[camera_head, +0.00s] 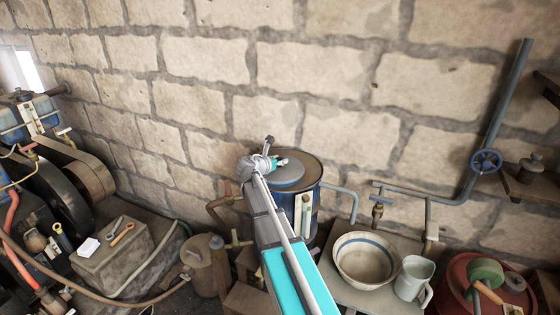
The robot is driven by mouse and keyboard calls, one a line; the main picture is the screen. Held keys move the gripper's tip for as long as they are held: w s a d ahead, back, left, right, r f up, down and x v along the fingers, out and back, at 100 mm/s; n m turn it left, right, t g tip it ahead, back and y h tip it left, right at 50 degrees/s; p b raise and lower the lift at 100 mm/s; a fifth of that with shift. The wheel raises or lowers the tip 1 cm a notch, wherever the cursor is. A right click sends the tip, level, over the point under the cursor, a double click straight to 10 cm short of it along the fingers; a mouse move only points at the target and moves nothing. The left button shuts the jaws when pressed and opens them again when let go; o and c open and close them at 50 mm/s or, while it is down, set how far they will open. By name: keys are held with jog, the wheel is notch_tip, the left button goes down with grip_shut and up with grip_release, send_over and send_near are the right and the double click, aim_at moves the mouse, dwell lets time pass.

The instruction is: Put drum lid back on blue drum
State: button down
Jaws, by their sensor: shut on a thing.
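The blue drum (315,205) stands against the stone wall near the middle of the view, with a brown, round top. The drum lid (291,180), a blue-grey disc, is over the left part of the drum's top. My gripper (279,162) is at the lid's upper side and is shut on it. The fingertips are small, and the exact grip point is hard to see. I cannot tell whether the lid touches the drum or hangs just above it. My arm hides the drum's left front.
Pipes with a blue valve wheel (486,161) run along the right wall. A white basin (365,262) and a jug (413,278) stand on a table right of my arm. The engine's belt wheel (60,185) is at left. A stone block (125,255) carries a wrench.

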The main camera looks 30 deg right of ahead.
jog(key=shift+f, duration=0.2)
dwell(0.3)
jog(key=shift+c, duration=1)
grip_release()
jog(key=shift+r, duration=0.15)
